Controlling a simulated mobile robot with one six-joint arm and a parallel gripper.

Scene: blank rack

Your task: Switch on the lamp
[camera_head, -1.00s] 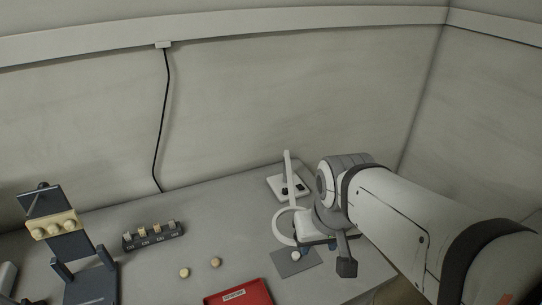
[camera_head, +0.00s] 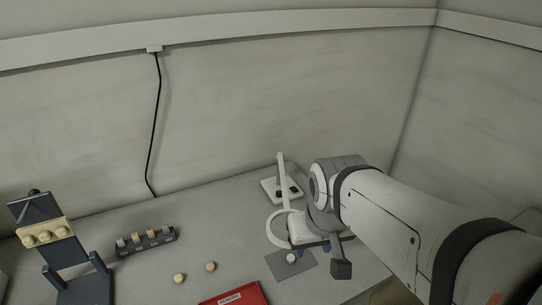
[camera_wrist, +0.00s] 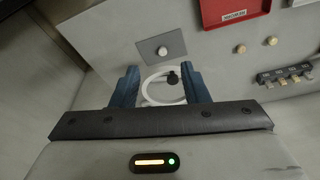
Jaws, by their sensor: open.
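The lamp is a white ring (camera_head: 282,228) on a thin upright stem, with a flat white base (camera_head: 270,192) that carries dark spots, perhaps buttons. It stands near the back edge of the table. My gripper (camera_head: 311,248) is beside the ring on its right, partly hidden by my wrist. In the wrist view the open blue fingers of my gripper (camera_wrist: 160,82) stand either side of the white ring (camera_wrist: 150,92). A small black part (camera_wrist: 172,78) shows at the ring. The fingers hold nothing. I cannot tell the exact depth between fingers and lamp.
A grey square plate (camera_head: 302,272) with a white round piece lies in front of the lamp. A red tray (camera_head: 235,299) is at the front. Two small tan discs (camera_head: 180,277), a dark block with pegs (camera_head: 147,246) and a dark stand (camera_head: 62,252) are to the left.

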